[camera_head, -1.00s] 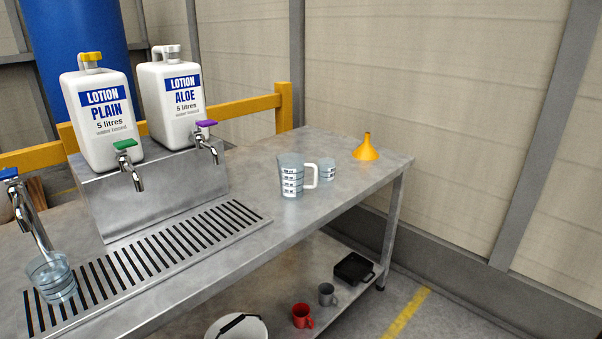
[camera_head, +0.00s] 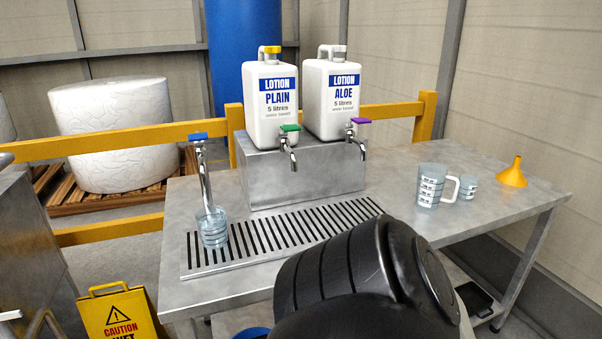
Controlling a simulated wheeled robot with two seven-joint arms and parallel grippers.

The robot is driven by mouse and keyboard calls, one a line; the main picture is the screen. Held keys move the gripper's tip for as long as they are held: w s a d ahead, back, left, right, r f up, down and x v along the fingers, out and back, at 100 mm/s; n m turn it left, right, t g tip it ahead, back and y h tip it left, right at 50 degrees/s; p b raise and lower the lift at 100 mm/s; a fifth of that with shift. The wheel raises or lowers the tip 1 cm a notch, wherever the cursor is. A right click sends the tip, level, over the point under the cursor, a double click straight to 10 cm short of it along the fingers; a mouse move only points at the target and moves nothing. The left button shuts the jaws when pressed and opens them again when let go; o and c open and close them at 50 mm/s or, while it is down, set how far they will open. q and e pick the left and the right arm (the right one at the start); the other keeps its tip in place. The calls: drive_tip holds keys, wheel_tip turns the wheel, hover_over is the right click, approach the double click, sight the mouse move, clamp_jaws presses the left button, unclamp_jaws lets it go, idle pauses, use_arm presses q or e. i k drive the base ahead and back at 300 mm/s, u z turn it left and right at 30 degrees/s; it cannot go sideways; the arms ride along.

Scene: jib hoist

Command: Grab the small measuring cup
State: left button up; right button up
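A small clear measuring cup (camera_head: 468,189) with marked bands stands on the steel table (camera_head: 400,235), right behind a larger measuring jug (camera_head: 430,187) with a white handle. The jug's handle partly covers the small cup. Another clear cup (camera_head: 212,229) with dark rings stands on the drip grate below the blue-handled tap. A black rounded part of my arm fills the lower middle and hides part of the table's front. Neither of my grippers shows.
Two white lotion containers, plain (camera_head: 270,103) and aloe (camera_head: 331,97), stand on a steel block (camera_head: 310,178) with taps. A yellow funnel (camera_head: 513,173) stands right of the cups. A yellow caution sign (camera_head: 118,312) stands at the lower left. The table's right part is mostly clear.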

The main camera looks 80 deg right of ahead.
sight(469, 183)
drive_tip(key=u, duration=0.3)
drive_tip(key=k, duration=1.3)
drive_tip(key=z, duration=1.75)
